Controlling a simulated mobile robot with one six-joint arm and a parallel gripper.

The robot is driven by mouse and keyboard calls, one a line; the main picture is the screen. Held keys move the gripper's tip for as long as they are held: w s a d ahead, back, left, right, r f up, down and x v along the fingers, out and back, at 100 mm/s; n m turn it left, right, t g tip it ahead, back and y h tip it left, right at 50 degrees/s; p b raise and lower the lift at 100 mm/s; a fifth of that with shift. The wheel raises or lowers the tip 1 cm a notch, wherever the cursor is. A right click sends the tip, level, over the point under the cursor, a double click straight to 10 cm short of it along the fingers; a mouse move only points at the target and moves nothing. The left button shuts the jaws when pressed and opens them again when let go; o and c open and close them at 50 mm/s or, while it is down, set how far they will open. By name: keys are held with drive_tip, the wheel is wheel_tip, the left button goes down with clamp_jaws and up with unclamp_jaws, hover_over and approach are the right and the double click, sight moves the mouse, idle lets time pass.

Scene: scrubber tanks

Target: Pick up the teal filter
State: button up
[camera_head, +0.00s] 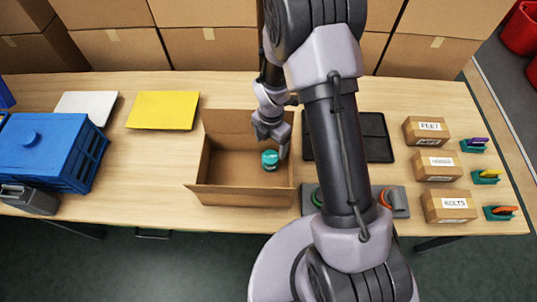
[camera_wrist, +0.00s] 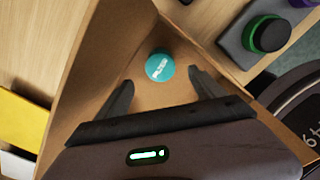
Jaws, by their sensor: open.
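The teal filter (camera_head: 270,159) is a small round piece with a lighter top. It stands in the open cardboard box (camera_head: 240,195), near the box's right side. In the wrist view the teal filter (camera_wrist: 160,66) shows its round top with white lettering, just beyond and between my fingertips. My gripper (camera_head: 272,140) is over the box, above the filter. In the wrist view my gripper (camera_wrist: 160,78) has its two dark fingers spread apart with nothing held between them.
A grey holder (camera_head: 397,202) with green and orange round parts stands right of the box. A black tray (camera_head: 375,137) and labelled boxes (camera_head: 450,205) lie further right. A blue crate (camera_head: 30,150) and yellow sheet (camera_head: 163,110) are left. Cardboard boxes (camera_head: 210,48) line the back.

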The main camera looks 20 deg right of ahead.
sight(269, 158)
wheel_tip(269, 158, down, 5)
drive_tip(key=shift+f+b, duration=0.2)
drive_tip(key=shift+b, duration=0.5)
drive_tip(key=f+b, duration=0.1)
drive_tip(key=f, duration=0.2)
drive_tip(key=f+b, duration=0.1)
drive_tip(key=f, duration=0.1)
drive_tip(key=shift+s+a+f+b, duration=0.15)
drive_tip(key=shift+a+f+b, duration=0.05)
drive_tip(key=shift+a+b, duration=0.15)
drive_tip(key=shift+r, duration=0.15)
drive_tip(key=shift+c, duration=0.9)
drive_tip(key=shift+r, duration=0.1)
drive_tip(key=c, duration=1.3)
